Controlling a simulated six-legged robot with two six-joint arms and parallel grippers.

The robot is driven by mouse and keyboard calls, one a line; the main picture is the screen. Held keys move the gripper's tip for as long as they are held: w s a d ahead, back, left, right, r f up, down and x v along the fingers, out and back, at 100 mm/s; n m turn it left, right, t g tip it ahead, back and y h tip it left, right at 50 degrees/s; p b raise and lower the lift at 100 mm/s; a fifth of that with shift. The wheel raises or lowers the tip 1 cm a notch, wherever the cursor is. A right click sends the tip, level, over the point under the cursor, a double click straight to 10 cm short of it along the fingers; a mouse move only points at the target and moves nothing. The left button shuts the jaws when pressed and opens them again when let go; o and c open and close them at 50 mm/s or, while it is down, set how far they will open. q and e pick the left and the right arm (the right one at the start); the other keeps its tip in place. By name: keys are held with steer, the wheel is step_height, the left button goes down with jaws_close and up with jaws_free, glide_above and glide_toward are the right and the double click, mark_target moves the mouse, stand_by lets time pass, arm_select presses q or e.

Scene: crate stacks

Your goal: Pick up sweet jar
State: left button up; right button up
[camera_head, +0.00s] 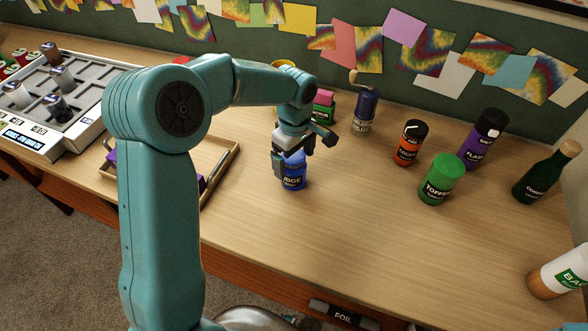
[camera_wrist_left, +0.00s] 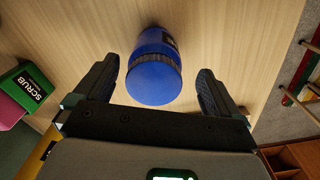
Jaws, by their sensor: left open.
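A blue jar (camera_head: 293,178) with a partly hidden label ending in "DGE" stands upright on the wooden table, below my left gripper (camera_head: 304,153). In the left wrist view the blue jar (camera_wrist_left: 156,72) shows its round lid between the two open fingers of my left gripper (camera_wrist_left: 158,78), with a gap on each side. A green jar labelled "TOFFEE" (camera_head: 441,180) stands upright further right. My right gripper is in neither view.
An orange-and-black jar (camera_head: 410,143), a purple "FLAKE"-like jar (camera_head: 483,138) and a dark green bottle (camera_head: 546,176) stand to the right. A wooden tray (camera_head: 222,172) lies left. The front middle of the table is clear.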

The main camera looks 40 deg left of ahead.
arm_select(q)
steer(key=shift+f, duration=0.25)
steer(key=f, duration=0.5)
steer(key=shift+w+a+p, duration=0.3)
steer(key=shift+p, duration=0.1)
steer(key=shift+d, duration=0.1)
steer(key=c, duration=1.3)
step_height(320, 180, up, 20)
steer(key=shift+r+p, duration=0.1)
steer(key=shift+p, duration=0.2)
